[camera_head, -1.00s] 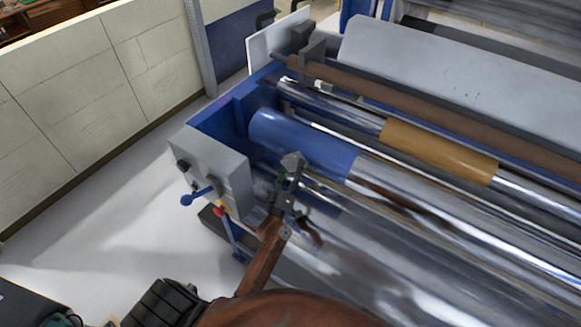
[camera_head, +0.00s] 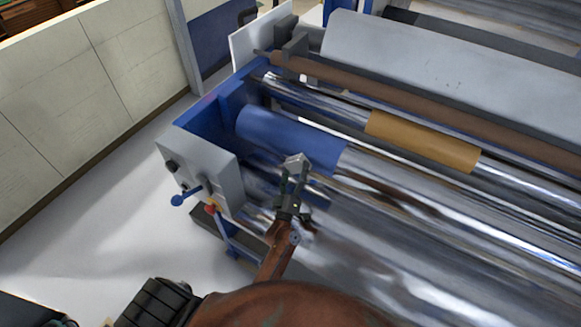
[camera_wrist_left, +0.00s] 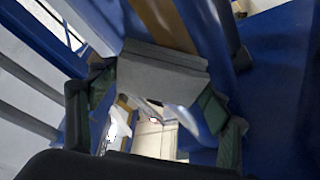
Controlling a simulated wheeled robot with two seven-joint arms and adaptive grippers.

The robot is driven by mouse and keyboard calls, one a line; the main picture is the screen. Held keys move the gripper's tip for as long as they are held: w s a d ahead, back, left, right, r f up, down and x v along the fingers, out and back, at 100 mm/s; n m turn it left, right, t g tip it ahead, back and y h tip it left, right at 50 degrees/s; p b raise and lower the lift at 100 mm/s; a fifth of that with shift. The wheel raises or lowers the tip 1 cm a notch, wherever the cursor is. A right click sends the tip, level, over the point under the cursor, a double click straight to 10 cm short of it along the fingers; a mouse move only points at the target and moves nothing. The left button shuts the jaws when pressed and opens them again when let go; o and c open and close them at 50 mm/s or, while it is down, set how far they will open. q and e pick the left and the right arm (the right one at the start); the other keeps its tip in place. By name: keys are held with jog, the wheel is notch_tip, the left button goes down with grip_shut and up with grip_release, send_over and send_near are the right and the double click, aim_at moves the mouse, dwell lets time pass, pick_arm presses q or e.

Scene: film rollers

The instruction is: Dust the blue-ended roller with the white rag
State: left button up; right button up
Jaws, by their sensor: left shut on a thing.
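The blue-ended roller (camera_head: 278,135) lies across the machine in the head view. Its left end is blue and the rest is shiny metal. My left gripper (camera_head: 294,176) is at the near edge of the blue part, in front of it. It is shut on a small folded grey-white piece, the white rag (camera_head: 298,162), which overlaps the blue end's lower right part in the picture. I cannot tell whether they touch. In the left wrist view the rag (camera_wrist_left: 160,75) spans between both fingertips and hides what is behind it. My right gripper is not in view.
An orange-brown sleeved roller (camera_head: 424,141) and a long brown roller (camera_head: 400,98) lie behind. A grey control box (camera_head: 202,175) with a blue lever (camera_head: 187,196) stands left of the gripper. Shiny metal rollers fill the right. White floor (camera_head: 100,215) is free at left.

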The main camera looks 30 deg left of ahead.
aim_at(285, 163)
pick_arm(q)
jog(key=shift+s+d+f+p, duration=0.1)
jog(key=shift+d+p, duration=0.2)
jog(key=shift+d, duration=0.1)
jog(key=shift+s+d+f+p, duration=0.1)
jog(key=shift+d+p, duration=0.2)
jog(key=shift+d, duration=0.1)
jog(key=shift+a+r, duration=0.15)
jog(key=shift+a, duration=0.75)
jog(key=shift+w+a, duration=0.2)
jog(key=shift+a, duration=0.55)
jog(key=shift+w+a, duration=0.15)
jog(key=shift+a, duration=0.55)
jog(key=shift+w+a+r, duration=0.1)
jog(key=shift+a, duration=0.9)
jog(key=shift+w+a+r+b, duration=0.15)
jog(key=shift+a+b, duration=0.15)
jog(key=shift+a, duration=0.8)
